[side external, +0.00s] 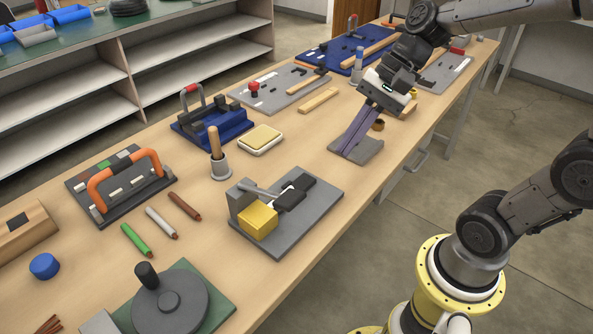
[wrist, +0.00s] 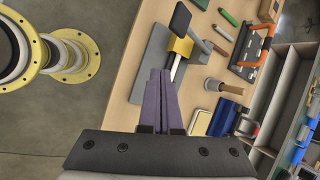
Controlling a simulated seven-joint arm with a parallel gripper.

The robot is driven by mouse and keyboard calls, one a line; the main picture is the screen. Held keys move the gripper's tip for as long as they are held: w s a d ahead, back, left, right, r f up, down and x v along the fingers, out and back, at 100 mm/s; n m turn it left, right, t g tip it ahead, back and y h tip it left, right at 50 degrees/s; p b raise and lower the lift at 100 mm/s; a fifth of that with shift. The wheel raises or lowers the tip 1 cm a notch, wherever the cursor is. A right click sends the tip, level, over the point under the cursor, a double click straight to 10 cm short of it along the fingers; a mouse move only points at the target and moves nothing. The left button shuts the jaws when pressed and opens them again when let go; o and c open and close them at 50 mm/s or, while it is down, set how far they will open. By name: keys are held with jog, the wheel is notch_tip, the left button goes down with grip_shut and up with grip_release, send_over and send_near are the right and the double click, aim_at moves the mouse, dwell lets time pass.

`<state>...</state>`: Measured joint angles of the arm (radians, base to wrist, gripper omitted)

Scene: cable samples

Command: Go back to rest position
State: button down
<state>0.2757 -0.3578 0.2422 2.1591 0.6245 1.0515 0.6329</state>
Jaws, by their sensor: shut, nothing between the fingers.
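My gripper (side external: 347,150) has two long purple fingers that are closed together. It reaches down over the right part of the wooden bench (side external: 308,131), with its tips over or in front of a small grey plate (side external: 370,153). I cannot tell whether the tips touch the plate. In the wrist view the fingers (wrist: 160,73) lie side by side, with nothing held. A green cable sample (side external: 137,240), a white one (side external: 161,223) and a brown one (side external: 184,206) lie on the bench, well apart from my gripper.
A grey fixture with a yellow block (side external: 258,220) stands nearest my gripper, toward the front left. A yellow-topped pad (side external: 261,139), a wooden-handled tool (side external: 215,143) and a blue fixture (side external: 229,123) stand farther left. Boards (side external: 280,99) lie behind. Open floor (side external: 500,140) lies right of the bench.

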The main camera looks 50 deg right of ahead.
jog(key=s+d+n+t+h, duration=0.2)
jog(key=s+d+n+h, duration=0.2)
jog(key=s+n, duration=0.5)
jog(key=n+h, duration=0.1)
jog(key=n, duration=0.3)
jog(key=shift+s+r+n+t, duration=0.3)
jog(key=shift+s+n, duration=0.1)
jog(key=shift+d, duration=0.1)
